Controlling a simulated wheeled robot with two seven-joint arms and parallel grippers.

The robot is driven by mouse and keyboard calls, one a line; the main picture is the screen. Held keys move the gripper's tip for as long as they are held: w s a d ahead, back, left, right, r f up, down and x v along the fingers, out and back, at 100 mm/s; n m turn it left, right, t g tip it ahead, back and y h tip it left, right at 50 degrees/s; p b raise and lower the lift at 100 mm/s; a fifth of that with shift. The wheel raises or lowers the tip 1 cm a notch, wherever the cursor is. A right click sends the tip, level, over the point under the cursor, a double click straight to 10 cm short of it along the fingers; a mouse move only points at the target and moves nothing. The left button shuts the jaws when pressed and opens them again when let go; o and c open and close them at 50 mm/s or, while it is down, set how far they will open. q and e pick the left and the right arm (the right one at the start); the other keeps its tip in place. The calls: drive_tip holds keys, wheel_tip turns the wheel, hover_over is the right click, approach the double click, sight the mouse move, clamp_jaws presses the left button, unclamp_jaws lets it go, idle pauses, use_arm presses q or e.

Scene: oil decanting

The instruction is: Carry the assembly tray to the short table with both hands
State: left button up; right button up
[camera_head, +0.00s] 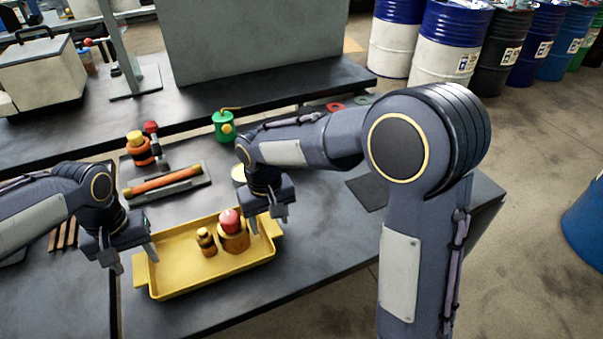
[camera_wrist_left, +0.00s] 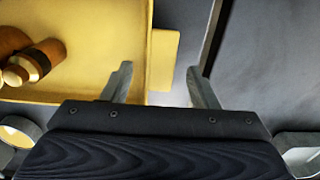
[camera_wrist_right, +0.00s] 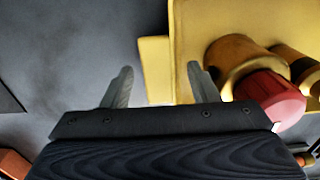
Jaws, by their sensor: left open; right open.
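The yellow assembly tray (camera_head: 180,285) sits on the dark table in the head view, with a handle tab at each end. It holds a small dark bottle (camera_head: 206,241) and a larger amber jar with a red top (camera_head: 233,232). My left gripper (camera_head: 136,258) is open at the tray's left end; in the left wrist view the tab (camera_wrist_left: 164,60) lies ahead, between the finger lines. My right gripper (camera_head: 266,222) is open at the right end; in the right wrist view the other tab (camera_wrist_right: 156,68) lies ahead between the fingers. Neither gripper visibly touches a tab.
Behind the tray are a grey holder with an orange tube (camera_head: 165,183), an orange bottle (camera_head: 138,148) and a green can (camera_head: 224,127). A dark flat pad (camera_head: 368,191) lies to the right. Drums (camera_head: 447,45) stand on the floor beyond the table.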

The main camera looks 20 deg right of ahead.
drive_tip(key=shift+r, duration=0.15)
use_arm(q)
wheel_tip(320, 180, up, 10)
drive_tip(key=shift+f, duration=0.2)
use_arm(e)
wheel_tip(320, 180, up, 12)
idle(0.5)
